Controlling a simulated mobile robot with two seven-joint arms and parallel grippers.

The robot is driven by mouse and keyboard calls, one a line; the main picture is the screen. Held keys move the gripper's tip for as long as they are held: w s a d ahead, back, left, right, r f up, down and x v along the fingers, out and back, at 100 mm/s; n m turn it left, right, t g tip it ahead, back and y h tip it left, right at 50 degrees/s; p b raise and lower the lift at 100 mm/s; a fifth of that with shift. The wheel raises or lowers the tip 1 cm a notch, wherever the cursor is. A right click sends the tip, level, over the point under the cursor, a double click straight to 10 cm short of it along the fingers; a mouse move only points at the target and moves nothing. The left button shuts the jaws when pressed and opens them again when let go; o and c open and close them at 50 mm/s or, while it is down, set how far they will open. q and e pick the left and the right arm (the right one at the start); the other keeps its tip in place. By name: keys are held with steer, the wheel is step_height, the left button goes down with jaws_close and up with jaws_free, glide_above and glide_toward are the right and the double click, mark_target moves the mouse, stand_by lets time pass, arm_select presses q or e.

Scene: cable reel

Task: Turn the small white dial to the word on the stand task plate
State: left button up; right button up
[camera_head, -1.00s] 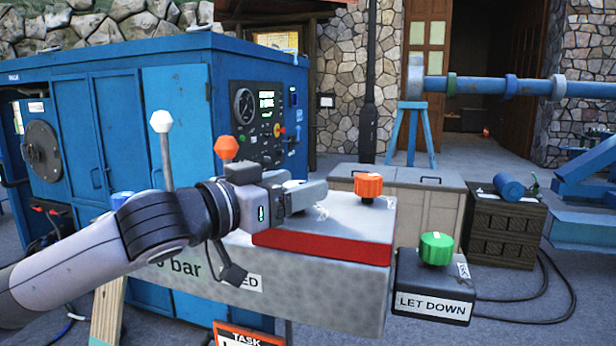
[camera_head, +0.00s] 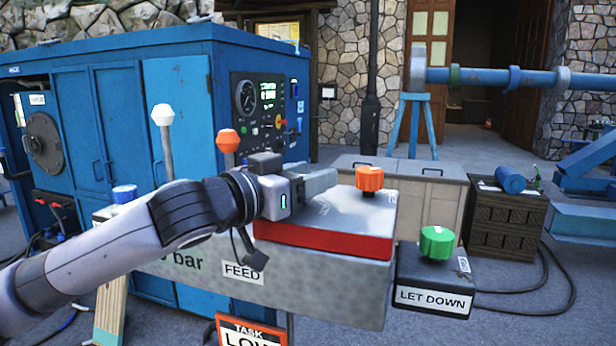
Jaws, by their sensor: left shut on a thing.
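My left gripper (camera_head: 320,181) reaches over the grey control box (camera_head: 330,283) from the left, near its top. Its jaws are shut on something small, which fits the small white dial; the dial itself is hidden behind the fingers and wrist. The dial's markings cannot be read. The task plate (camera_head: 252,334), with an orange border, hangs low in front of the box. It shows "TASK" and below it a word starting "LOW", cut off by the bottom edge. My right gripper is not in view.
An orange knob (camera_head: 369,179) stands just right of my fingers. A green knob (camera_head: 437,243) sits on the "LET DOWN" box. White-tipped (camera_head: 163,116) and orange-tipped (camera_head: 227,141) levers rise behind my arm. A blue cabinet (camera_head: 100,140) stands behind.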

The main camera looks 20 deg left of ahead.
arm_select(q)
steer(key=shift+f+n+t+y+b, duration=0.15)
steer(key=shift+n+t+y+b, duration=0.6)
steer(key=shift+y, duration=0.35)
steer(key=shift+a+n+y, duration=0.1)
steer(key=shift+n+y, duration=0.75)
steer(key=shift+y, duration=0.25)
steer(key=n+y, duration=0.1)
steer(key=y, duration=0.1)
steer(key=n+y, duration=0.1)
steer(key=y, duration=0.1)
steer(key=n+y+b, duration=0.1)
steer(key=shift+w+a+n+t+y, duration=0.1)
steer(key=shift+a+n+t+y, duration=0.2)
steer(key=shift+n+t+y, duration=0.1)
steer(key=shift+a+n+g+y+b, duration=0.1)
steer(key=shift+n+g+y+b, duration=0.1)
steer(key=shift+n+y, duration=0.35)
steer(key=shift+a+n+g+y+b, duration=0.15)
steer(key=shift+n+y, duration=0.1)
steer(key=shift+y, duration=0.9)
steer(key=o, duration=1)
steer(key=shift+c, duration=0.2)
